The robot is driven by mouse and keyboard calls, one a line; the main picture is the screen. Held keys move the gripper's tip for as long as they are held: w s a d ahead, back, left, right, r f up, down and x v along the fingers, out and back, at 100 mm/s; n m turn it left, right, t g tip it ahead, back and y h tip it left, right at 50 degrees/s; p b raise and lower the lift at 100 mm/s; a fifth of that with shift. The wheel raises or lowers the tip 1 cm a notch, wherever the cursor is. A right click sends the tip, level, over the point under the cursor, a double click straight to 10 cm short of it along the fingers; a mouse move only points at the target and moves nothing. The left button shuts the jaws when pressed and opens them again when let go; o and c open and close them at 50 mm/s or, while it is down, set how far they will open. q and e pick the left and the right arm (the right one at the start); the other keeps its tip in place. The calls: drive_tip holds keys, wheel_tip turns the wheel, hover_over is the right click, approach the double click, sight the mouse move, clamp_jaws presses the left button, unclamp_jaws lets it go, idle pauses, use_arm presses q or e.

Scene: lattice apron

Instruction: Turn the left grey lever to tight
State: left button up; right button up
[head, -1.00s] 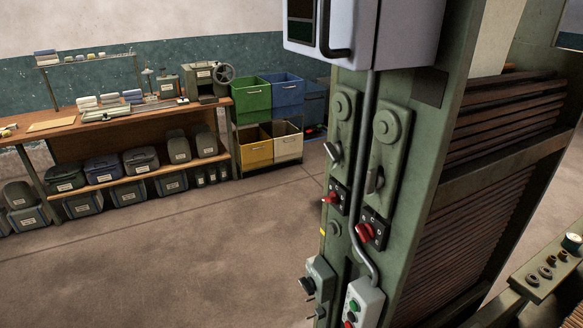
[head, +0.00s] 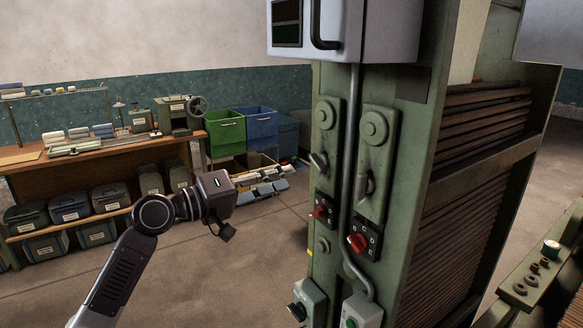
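The left grey lever (head: 318,161) is a short handle on the left green plate of the machine column, below a round boss. It slants up to the left. A second grey lever (head: 365,187) on the right plate stands closer to upright. Any tight marking is too small to read. My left gripper (head: 289,178) is left of the column, pointing right towards it, apart from the left lever and a little lower in the picture. Its fingers blend with the bins behind, so their gap is unclear. My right gripper is not in view.
Two red rotary switches (head: 320,211) (head: 358,242) sit below the levers. A grey conduit (head: 346,190) runs between the plates. A grey cabinet (head: 393,30) juts out above. A workbench (head: 90,148) and coloured bins (head: 226,131) stand behind, with open floor between.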

sight(314, 164)
use_arm(q)
drive_tip(key=shift+g+h, duration=0.3)
drive_tip(key=shift+h, duration=0.1)
drive_tip(key=d+r+p, duration=0.1)
drive_tip(key=d, duration=0.1)
drive_tip(key=w+d+r+p, duration=0.1)
drive_tip(key=d, duration=0.1)
drive_tip(key=w+d+p, duration=0.1)
drive_tip(key=d, duration=0.1)
drive_tip(key=shift+w+r, duration=0.25)
drive_tip(key=shift+r, duration=0.15)
drive_tip(key=shift+w+d+f, duration=0.2)
drive_tip(key=shift+w+d, duration=0.15)
drive_tip(key=shift+d, duration=0.05)
drive_tip(key=shift+s+a, duration=0.1)
clamp_jaws()
